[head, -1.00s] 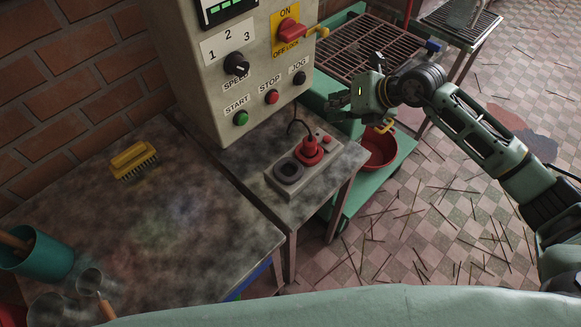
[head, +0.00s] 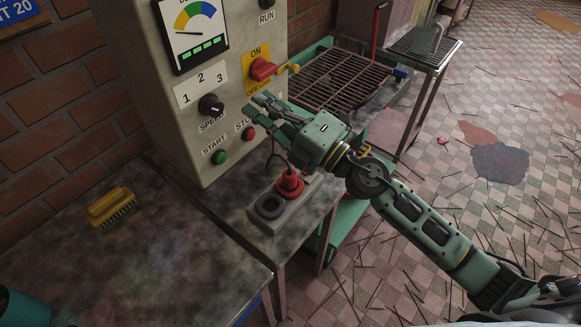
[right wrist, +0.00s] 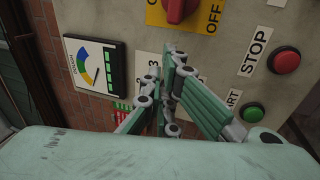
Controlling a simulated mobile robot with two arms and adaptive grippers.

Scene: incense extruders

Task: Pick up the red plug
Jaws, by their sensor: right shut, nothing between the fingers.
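The red plug (head: 289,184) stands upright in a socket of the grey socket block (head: 262,222) on the small metal table. A dark cord rises from its top. My right gripper (head: 263,104) is above and behind the plug, in front of the control box. It is shut and empty, with its fingers pointing left towards the box, apart from the plug. In the right wrist view its fingers (right wrist: 170,72) are together in front of the panel, and the plug is not in that view. My left gripper is not in view.
The control box (head: 186,130) with its yellow switch plate (head: 257,72) stands close to my right fingers. A dark round socket (head: 269,206) is beside the plug. A yellow brush (head: 112,206) lies on the left table. A rusty grate (head: 340,80) is behind my right arm.

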